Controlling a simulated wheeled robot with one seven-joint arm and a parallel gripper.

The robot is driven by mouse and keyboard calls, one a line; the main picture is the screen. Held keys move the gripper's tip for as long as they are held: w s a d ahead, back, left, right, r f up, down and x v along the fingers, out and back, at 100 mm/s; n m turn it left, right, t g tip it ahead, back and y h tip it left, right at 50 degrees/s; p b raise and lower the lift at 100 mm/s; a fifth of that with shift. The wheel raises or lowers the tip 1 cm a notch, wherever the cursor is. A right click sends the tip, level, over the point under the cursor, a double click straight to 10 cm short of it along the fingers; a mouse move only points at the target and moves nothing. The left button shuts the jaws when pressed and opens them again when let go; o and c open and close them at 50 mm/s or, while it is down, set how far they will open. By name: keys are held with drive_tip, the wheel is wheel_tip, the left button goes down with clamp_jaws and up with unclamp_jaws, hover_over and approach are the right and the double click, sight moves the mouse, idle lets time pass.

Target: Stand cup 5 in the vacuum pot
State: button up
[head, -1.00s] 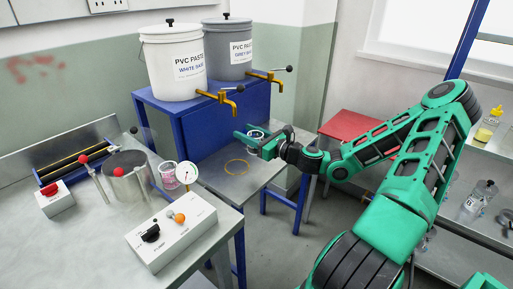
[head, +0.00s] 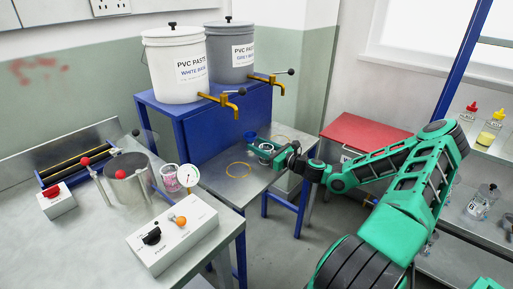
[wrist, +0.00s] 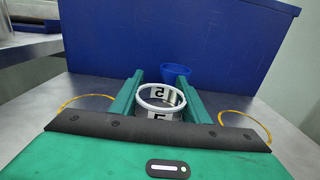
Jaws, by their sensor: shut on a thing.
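Cup 5 (wrist: 160,98), a clear cup with a white rim and a "5" label, stands upright between the fingers of my gripper (wrist: 165,82) in the wrist view. The gripper is shut on it. In the head view my gripper (head: 262,150) holds the cup (head: 266,147) over the small metal table below the taps. I cannot tell whether the cup's base touches the table. The vacuum pot (head: 131,188), a steel cylinder, is on the left bench, away from my gripper. Red-knobbed posts stand at it. The inside of the pot is hidden.
A blue cup (wrist: 175,73) stands just beyond cup 5. Yellow rings (head: 238,170) mark the small table. Taps (head: 228,97) overhang it. Beside the pot are a clear cup with pink contents (head: 170,181), a gauge (head: 189,176) and a control box (head: 172,234).

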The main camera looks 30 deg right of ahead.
drive_tip(key=shift+f, duration=0.1)
drive_tip(key=o, duration=1.2)
